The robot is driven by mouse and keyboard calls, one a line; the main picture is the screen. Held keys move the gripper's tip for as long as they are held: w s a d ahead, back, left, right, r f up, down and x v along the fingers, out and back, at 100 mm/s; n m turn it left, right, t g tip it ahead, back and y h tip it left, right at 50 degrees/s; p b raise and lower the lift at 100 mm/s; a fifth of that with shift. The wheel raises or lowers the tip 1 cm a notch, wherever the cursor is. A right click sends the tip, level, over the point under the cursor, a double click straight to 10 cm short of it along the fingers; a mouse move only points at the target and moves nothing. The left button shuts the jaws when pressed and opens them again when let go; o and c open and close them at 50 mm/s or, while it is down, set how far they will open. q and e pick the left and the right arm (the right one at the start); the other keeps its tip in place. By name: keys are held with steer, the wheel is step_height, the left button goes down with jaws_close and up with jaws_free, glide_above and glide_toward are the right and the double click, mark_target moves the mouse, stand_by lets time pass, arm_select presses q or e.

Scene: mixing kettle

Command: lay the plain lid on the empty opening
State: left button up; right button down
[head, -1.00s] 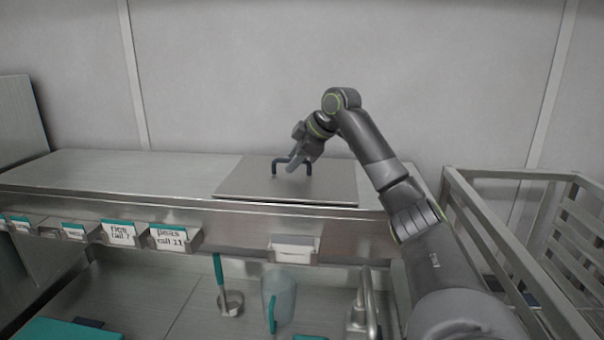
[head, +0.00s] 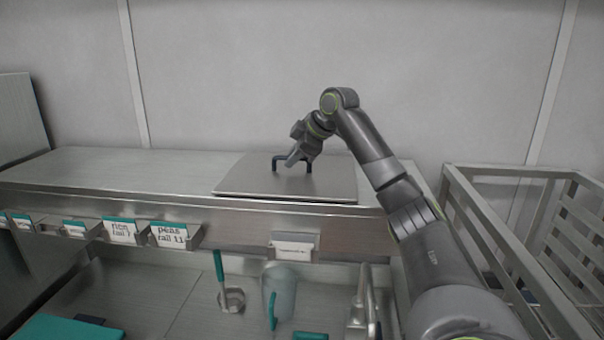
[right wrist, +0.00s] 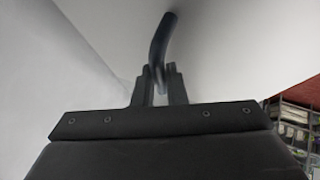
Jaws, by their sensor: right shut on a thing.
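The plain lid (head: 240,184) is a flat grey metal plate with a dark bar handle (head: 278,160). It lies on the long metal counter towards the back, and looks flat there. My right gripper (head: 291,161) is at the handle. In the right wrist view its two fingers (right wrist: 160,85) are shut on the dark handle (right wrist: 160,45). Whether the lid is resting or slightly raised I cannot tell. No empty opening shows; what lies under the lid is hidden. My left gripper is not in view.
Below are a ladle (head: 232,298), a translucent jug (head: 281,288) and a tap (head: 361,300). A slatted metal rack (head: 500,172) stands at the right. The counter's left part is clear.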

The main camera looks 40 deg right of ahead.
steer(key=shift+r+p, duration=0.3)
steer(key=shift+r, duration=2.25)
